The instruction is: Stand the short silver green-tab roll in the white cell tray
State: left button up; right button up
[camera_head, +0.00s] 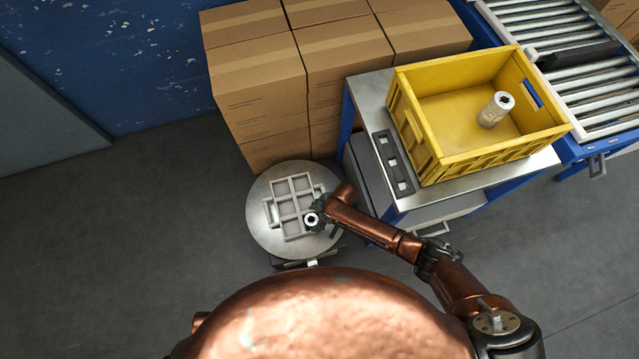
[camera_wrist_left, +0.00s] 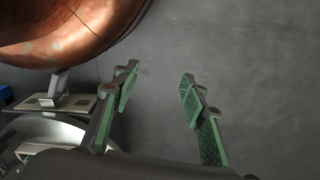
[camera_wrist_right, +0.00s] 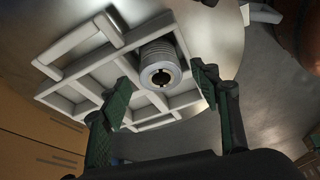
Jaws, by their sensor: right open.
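The white cell tray (camera_head: 281,198) lies on a round metal table; it also shows in the right wrist view (camera_wrist_right: 84,86). A short silver roll (camera_wrist_right: 161,68) stands in one of its cells, at the near right corner in the head view (camera_head: 311,219). I cannot see a green tab on it. My right gripper (camera_head: 317,207) is at this roll. In the right wrist view its fingers (camera_wrist_right: 163,78) are open, one on each side of the roll, with visible gaps. My left gripper (camera_wrist_left: 158,86) is open and empty above the floor, outside the head view.
A yellow crate (camera_head: 440,163) on a metal bench (camera_head: 372,95) holds another roll (camera_head: 495,110). A dark slotted rack (camera_head: 392,163) lies beside the crate. Cardboard boxes (camera_head: 258,75) stand behind the round table (camera_head: 263,235). A roller conveyor (camera_head: 590,85) is at the right. Floor at the left is clear.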

pick_arm(q)
jog(key=s+a+f+p, duration=0.2)
jog(key=s+f, duration=0.1)
jog(key=f, duration=0.4)
jog(key=shift+s+a+f+p, duration=0.2)
jog(key=shift+f+p, duration=0.1)
jog(key=shift+f, duration=0.1)
pick_arm(e)
jog(key=v, duration=0.6)
